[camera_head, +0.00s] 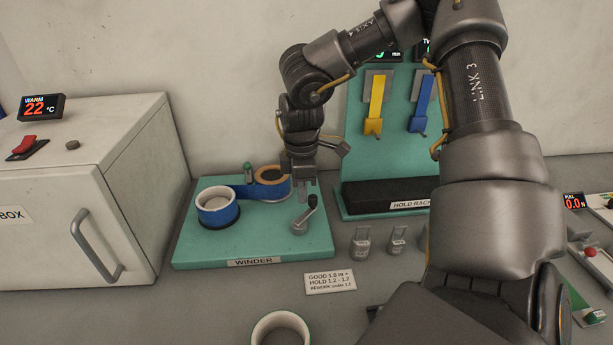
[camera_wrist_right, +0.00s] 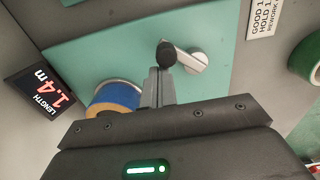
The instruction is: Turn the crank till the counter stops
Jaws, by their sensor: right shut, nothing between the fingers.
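The winder (camera_head: 255,243) is a teal board with a grey crank (camera_head: 301,226) that has a black knob (camera_head: 312,201). Blue tape runs between a roll with a white core (camera_head: 217,206) and a roll with a tan core (camera_head: 272,175). My right gripper (camera_head: 303,194) is shut and empty, just behind the knob. In the right wrist view the closed fingertips (camera_wrist_right: 158,78) lie close beside the crank knob (camera_wrist_right: 166,54); I cannot tell whether they touch. The counter (camera_wrist_right: 42,90) reads LENGTH 1.4 m in red. My left gripper is not in view.
A white box (camera_head: 60,260) with a handle stands left of the winder. A teal hold rack (camera_head: 355,150) with yellow and blue strips stands to the right. Small grey holders (camera_head: 361,242), a label card (camera_head: 330,281) and a green-rimmed roll (camera_head: 281,322) lie in front.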

